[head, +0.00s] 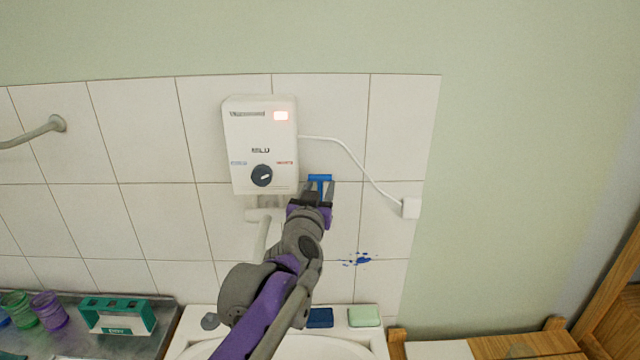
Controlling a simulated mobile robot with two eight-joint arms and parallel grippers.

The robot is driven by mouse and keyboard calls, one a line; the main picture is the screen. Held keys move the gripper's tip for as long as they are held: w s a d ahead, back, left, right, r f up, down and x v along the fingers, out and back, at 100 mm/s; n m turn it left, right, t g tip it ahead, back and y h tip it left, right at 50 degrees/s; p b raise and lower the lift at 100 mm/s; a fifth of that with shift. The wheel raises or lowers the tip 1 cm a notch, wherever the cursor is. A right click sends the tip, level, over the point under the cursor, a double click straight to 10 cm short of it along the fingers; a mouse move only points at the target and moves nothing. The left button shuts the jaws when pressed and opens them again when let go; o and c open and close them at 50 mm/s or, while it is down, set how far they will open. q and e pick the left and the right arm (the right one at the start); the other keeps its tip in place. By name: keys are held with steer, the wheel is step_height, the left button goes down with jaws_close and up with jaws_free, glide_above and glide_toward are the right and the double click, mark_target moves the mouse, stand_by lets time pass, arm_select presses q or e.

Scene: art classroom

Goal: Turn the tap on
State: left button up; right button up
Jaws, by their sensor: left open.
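The tap (262,236) is a pale spout and fitting on the tiled wall, below the white water heater and above the basin. My left arm hides part of it. A small blue piece (320,178), which looks like a tap handle, shows at the tip of my left gripper (319,188). The gripper is open, with one finger on each side of the blue piece's lower part. I cannot tell whether the fingers touch it. No running water is visible. My right gripper is not in view.
The heater (260,130) has a lit red light and a dark knob; its white cable runs to a wall box (411,208). The basin (370,340) has a blue block (319,318) and a green soap (363,316) on its rim. Jars (50,311) and a teal box (118,317) stand left.

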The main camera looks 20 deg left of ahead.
arm_select(q)
steer(key=shift+w, duration=0.35)
jaws_close()
stand_by(1.2)
